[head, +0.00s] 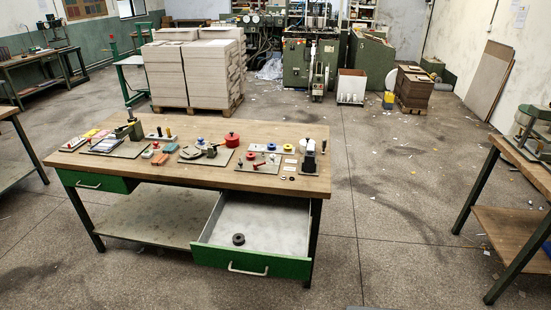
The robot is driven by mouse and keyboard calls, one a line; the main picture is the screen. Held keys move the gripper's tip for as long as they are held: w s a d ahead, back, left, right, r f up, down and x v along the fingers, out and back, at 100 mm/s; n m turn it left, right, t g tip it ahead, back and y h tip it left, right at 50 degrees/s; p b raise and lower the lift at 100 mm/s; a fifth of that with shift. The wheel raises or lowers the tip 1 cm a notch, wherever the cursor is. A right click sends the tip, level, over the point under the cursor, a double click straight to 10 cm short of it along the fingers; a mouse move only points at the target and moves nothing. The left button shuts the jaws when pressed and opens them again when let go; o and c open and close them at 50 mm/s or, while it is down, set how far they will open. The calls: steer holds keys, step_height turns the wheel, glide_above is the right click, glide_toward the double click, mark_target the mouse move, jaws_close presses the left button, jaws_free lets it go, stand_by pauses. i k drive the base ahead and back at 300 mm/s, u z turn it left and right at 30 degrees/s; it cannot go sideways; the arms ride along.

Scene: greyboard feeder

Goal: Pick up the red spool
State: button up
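A workbench (200,186) with a wooden top and green drawers stands in the middle of the head view, with many small items on it. A small red round piece (250,156) on a board at the right half of the top looks like the red spool, but it is too small to be sure. A larger red round pot-like thing (231,140) sits behind it and to the left. My gripper is not in view.
The right drawer (215,220) is pulled out toward the front and holds a dark ring (239,239). A blue spool (271,147) and a yellow one (288,148) lie near the red piece. Another table (530,170) stands at right.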

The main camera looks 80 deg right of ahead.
mark_target(250, 156)
steer(key=z, duration=0.2)
steer(key=i, duration=0.55)
steer(key=z, duration=0.45)
steer(key=k, duration=0.85)
steer(key=z, duration=0.15)
steer(key=i, duration=1.35)
steer(key=u, duration=0.05)
